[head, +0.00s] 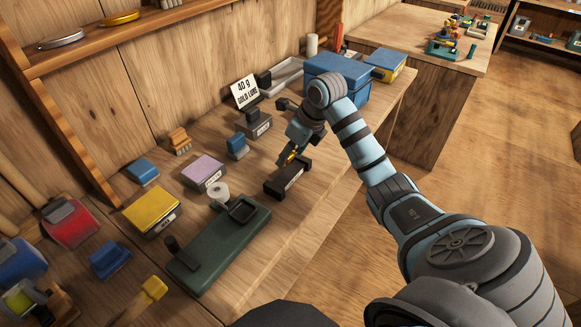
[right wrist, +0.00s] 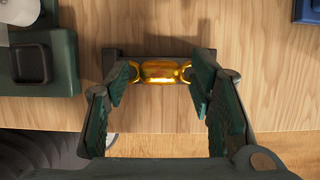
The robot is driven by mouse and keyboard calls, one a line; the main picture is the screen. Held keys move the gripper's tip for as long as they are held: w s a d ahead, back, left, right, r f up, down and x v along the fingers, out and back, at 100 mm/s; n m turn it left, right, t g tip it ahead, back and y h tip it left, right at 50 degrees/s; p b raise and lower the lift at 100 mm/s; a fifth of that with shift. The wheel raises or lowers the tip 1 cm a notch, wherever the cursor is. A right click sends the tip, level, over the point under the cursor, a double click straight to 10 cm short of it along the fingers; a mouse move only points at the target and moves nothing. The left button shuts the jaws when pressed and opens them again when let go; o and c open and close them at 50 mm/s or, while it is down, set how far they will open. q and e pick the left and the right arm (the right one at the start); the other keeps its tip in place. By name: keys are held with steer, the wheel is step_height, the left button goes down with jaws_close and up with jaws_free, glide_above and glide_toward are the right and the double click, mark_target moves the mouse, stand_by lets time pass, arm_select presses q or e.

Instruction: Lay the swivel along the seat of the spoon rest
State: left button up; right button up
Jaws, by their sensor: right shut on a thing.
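The gold swivel (head: 292,156) is between the fingers of my right gripper (head: 290,154), which is shut on it. In the right wrist view the swivel (right wrist: 160,71) lies crosswise between the two fingertips (right wrist: 163,78). The dark spoon rest (head: 286,181), a low block with raised ends, stands on the bench just below the gripper. In the right wrist view the swivel overlaps the spoon rest (right wrist: 109,63) and runs along its length, hiding most of its seat. I cannot tell whether they touch. My left gripper is in neither view.
A green base with a dark square tray (head: 218,247) stands nearby. A lilac-topped box (head: 203,171), a yellow-topped box (head: 151,210) and a small blue block (head: 237,146) stand behind. A blue case (head: 350,78) is at the far end. Bare bench lies in front of the spoon rest.

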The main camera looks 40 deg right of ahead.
mark_target(286, 172)
step_height(286, 172, down, 4)
steer(key=shift+s+f, duration=0.1)
steer(key=shift+f, duration=0.25)
steer(key=shift+f, duration=0.1)
steer(key=o, duration=1.2)
steer(key=shift+c, duration=0.2)
steer(key=shift+r, duration=0.2)
steer(key=v, duration=1.2)
steer(key=shift+p, duration=0.4)
